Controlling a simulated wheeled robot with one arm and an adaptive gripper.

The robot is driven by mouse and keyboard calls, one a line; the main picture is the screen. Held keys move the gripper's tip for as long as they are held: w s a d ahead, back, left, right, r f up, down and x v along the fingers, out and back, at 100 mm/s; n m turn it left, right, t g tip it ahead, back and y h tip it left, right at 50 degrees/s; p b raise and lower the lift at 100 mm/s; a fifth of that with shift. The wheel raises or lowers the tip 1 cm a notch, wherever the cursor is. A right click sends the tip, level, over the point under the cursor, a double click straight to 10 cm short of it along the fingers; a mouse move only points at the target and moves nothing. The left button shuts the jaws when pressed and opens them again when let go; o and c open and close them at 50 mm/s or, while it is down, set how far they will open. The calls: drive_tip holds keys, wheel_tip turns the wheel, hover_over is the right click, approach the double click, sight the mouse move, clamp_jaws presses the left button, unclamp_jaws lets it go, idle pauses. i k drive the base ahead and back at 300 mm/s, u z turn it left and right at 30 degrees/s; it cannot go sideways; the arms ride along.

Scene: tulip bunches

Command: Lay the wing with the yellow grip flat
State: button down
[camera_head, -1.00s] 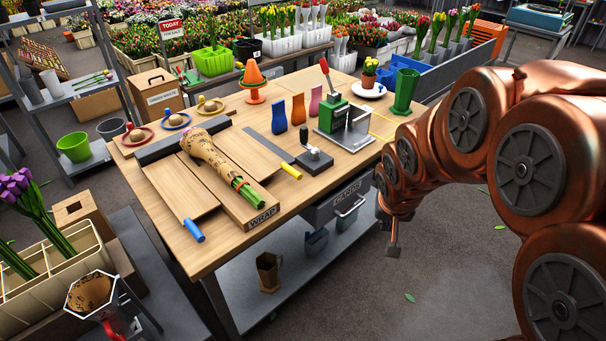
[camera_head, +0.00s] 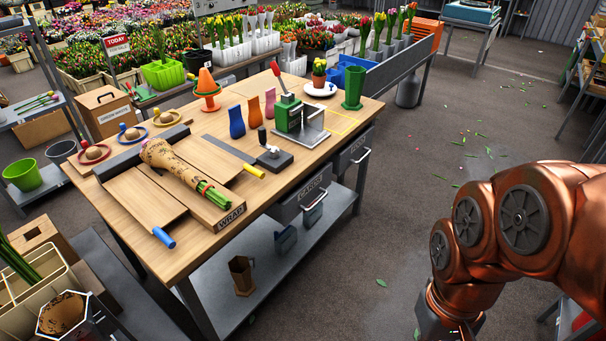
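The wrap station (camera_head: 231,217), labelled WRAP, is on the wooden table, with a brown paper-wrapped bunch (camera_head: 172,160) with green stems lying along its middle. To its right is a wooden board (camera_head: 222,160). My arm comes down at the lower right, away from the table; my gripper is below the picture edge.
Right of the yellow grip stand a small dark block with a knob (camera_head: 274,158) and a green press (camera_head: 297,118) with a red lever. Blue, orange and pink vases stand behind. A green vase (camera_head: 354,88) is at the far right. The floor right of the table is open.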

sight(222, 165)
drive_tip(key=z, duration=0.7)
drive_tip(key=k, duration=1)
drive_tip(key=z, duration=0.05)
drive_tip(key=i, duration=0.55)
drive_tip(key=u, duration=1.55)
drive_tip(key=i, duration=0.85)
drive_tip(key=u, duration=1)
